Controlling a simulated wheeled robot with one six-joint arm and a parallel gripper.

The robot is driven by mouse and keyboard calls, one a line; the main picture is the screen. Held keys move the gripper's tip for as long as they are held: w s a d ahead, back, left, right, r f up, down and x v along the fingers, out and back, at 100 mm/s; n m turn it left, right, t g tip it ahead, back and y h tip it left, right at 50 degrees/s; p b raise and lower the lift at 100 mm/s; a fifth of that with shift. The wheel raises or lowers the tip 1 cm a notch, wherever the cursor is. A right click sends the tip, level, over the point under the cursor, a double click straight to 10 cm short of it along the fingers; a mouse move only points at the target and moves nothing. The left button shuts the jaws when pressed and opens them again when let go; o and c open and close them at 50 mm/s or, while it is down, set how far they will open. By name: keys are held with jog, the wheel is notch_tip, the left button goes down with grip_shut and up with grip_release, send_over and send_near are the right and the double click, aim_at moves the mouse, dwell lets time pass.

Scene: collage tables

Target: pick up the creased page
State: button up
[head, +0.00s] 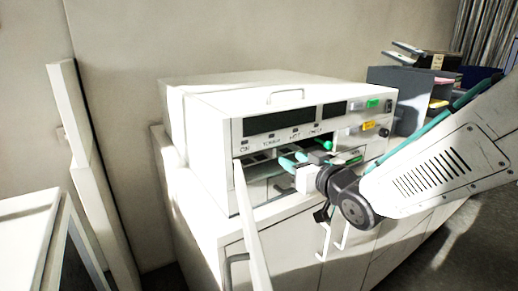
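I cannot make out a creased page anywhere in the head view. My gripper (305,156) is at the front opening of a white box-shaped machine (215,130), below its dark display strip. Its teal-tipped fingers look spread apart, and I see no page between them. The gripper and wrist hide part of the opening and whatever lies deeper inside.
The machine's white door (252,230) hangs open toward me, left of my gripper. The machine stands on a white cabinet (195,215) with handles. Dark trays (392,88) with papers stand at the back right. A white unit (30,235) stands at the lower left.

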aim_at(275, 152)
jog(key=shift+n+y, duration=0.3)
jog(key=shift+y, duration=0.3)
jog(key=x, duration=0.3)
jog(key=a+x, duration=0.1)
jog(key=x, duration=0.1)
jog(key=s+x, duration=0.1)
jog(key=x, duration=0.2)
jog(key=shift+w+a+r, duration=0.2)
jog(key=shift+a+r, duration=0.1)
jog(key=shift+a, duration=0.2)
grip_shut()
